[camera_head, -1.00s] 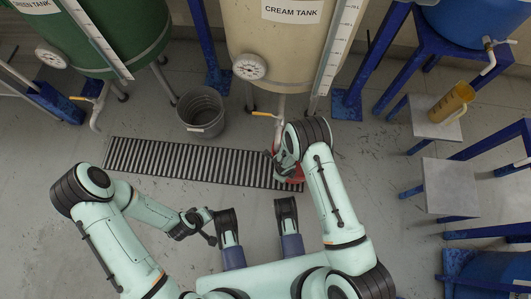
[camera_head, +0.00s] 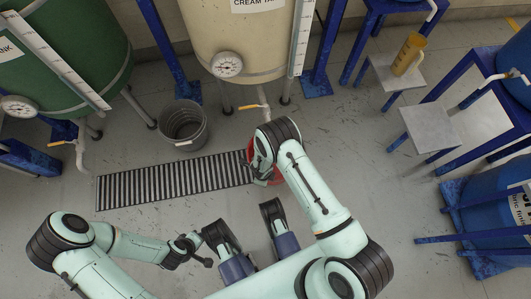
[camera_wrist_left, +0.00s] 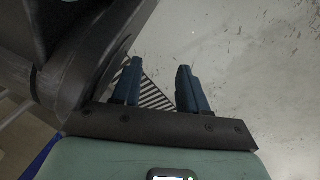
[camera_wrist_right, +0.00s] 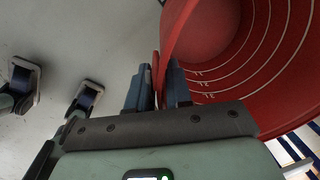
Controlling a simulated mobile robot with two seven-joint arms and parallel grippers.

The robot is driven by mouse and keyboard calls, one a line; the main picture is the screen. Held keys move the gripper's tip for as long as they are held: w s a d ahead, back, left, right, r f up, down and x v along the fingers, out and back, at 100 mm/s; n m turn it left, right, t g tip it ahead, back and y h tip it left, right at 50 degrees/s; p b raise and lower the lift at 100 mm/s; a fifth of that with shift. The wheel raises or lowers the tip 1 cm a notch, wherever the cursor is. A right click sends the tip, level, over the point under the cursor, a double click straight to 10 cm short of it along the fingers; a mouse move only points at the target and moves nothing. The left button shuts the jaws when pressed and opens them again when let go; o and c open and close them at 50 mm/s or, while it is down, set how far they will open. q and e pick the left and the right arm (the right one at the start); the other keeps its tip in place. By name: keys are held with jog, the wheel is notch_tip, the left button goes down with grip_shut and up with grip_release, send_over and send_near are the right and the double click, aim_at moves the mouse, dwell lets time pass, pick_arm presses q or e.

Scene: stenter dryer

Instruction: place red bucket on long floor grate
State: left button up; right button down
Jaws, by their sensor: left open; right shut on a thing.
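The red bucket (camera_head: 279,175) is at the right end of the long floor grate (camera_head: 165,182) in the head view, partly hidden behind my right arm. It covers that end of the grate; I cannot tell whether it rests there or hangs above. My right gripper (camera_head: 263,172) is shut on the bucket's rim. In the right wrist view its fingers (camera_wrist_right: 158,85) pinch the wall, and the bucket's ringed inside (camera_wrist_right: 225,45) looks empty. My left gripper (camera_head: 207,250) is open and empty, in front of the grate. The left wrist view shows its fingers (camera_wrist_left: 158,85) apart, with grate slats (camera_wrist_left: 152,95) beyond.
An amber jug (camera_head: 408,55) stands on a small stand at the right. Blue frames line the right side. Floor right of the bucket is clear.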

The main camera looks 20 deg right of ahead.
pick_arm(q)
jog(key=s+a+f+g+b, duration=0.1)
jog(key=s+f+g+b, duration=0.1)
jog(key=s, duration=0.3)
jog(key=shift+a+f, duration=0.2)
jog(key=shift+f, duration=0.55)
pick_arm(e)
notch_tip(320, 180, down, 7)
jog(key=shift+a+f, duration=0.15)
jog(key=shift+a, duration=0.15)
pick_arm(q)
jog(key=shift+s+f, duration=0.1)
jog(key=shift+s, duration=0.05)
pick_arm(e)
jog(key=c, duration=1.4)
grip_release()
jog(key=shift+s+f, duration=0.1)
jog(key=shift+f, duration=0.05)
jog(key=shift+c, duration=0.2)
jog(key=o, duration=0.4)
pick_arm(q)
jog(key=shift+s, duration=0.1)
